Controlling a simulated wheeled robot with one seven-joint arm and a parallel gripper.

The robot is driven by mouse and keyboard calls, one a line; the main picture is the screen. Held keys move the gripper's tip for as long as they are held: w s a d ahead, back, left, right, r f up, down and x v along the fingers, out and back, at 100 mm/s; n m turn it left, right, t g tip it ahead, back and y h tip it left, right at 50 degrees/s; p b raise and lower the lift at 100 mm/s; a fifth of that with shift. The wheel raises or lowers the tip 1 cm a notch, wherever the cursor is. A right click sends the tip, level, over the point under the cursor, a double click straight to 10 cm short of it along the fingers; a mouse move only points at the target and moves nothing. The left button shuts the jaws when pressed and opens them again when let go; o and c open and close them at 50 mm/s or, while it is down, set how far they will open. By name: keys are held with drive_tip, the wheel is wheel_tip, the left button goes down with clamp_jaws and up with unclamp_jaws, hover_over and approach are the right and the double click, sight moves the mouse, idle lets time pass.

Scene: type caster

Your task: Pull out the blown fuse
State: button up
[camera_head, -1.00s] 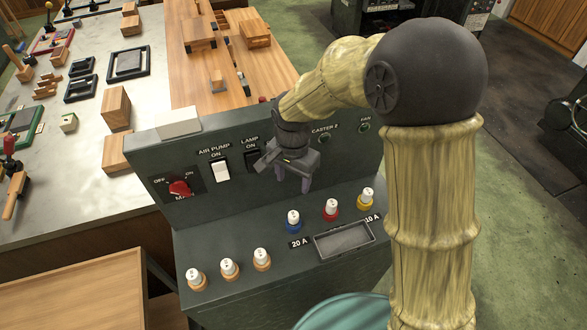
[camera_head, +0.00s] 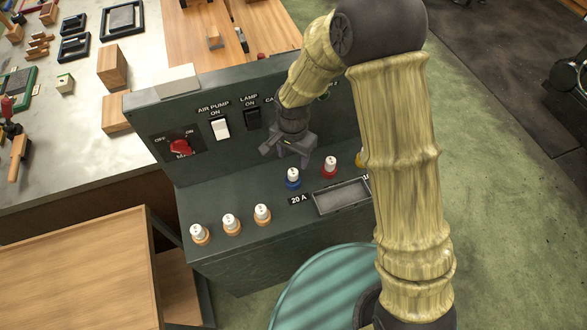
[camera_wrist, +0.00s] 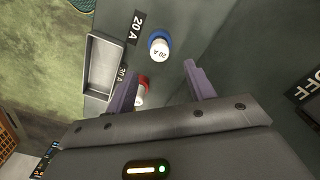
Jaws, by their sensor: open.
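White-capped fuses stand upright on the dark panel's sloped ledge. Three with orange bases (camera_head: 231,226) are at the left. To the right are a blue-based fuse (camera_head: 292,179), a red-based fuse (camera_head: 330,168) and a yellow-based fuse partly hidden by my arm. I cannot tell which is blown. My gripper (camera_head: 287,158) is open and empty, above and just behind the blue-based fuse. In the wrist view the blue-based fuse (camera_wrist: 159,46) lies beyond the fingertips, roughly between their lines, apart from them. The red-based fuse (camera_wrist: 143,90) is partly covered by one finger.
A shallow grey tray (camera_head: 341,197) is set in front of the coloured fuses, beside a 20 A label. The upright panel behind carries a red main switch (camera_head: 180,147) and a white air pump switch (camera_head: 220,128). A wooden table (camera_head: 80,270) stands front left.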

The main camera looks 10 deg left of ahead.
sight(293, 171)
wheel_tip(293, 171, down, 9)
drive_tip(key=shift+r+p, duration=0.1)
drive_tip(key=shift+p, duration=0.8)
drive_tip(key=shift+c, duration=0.2)
clamp_jaws()
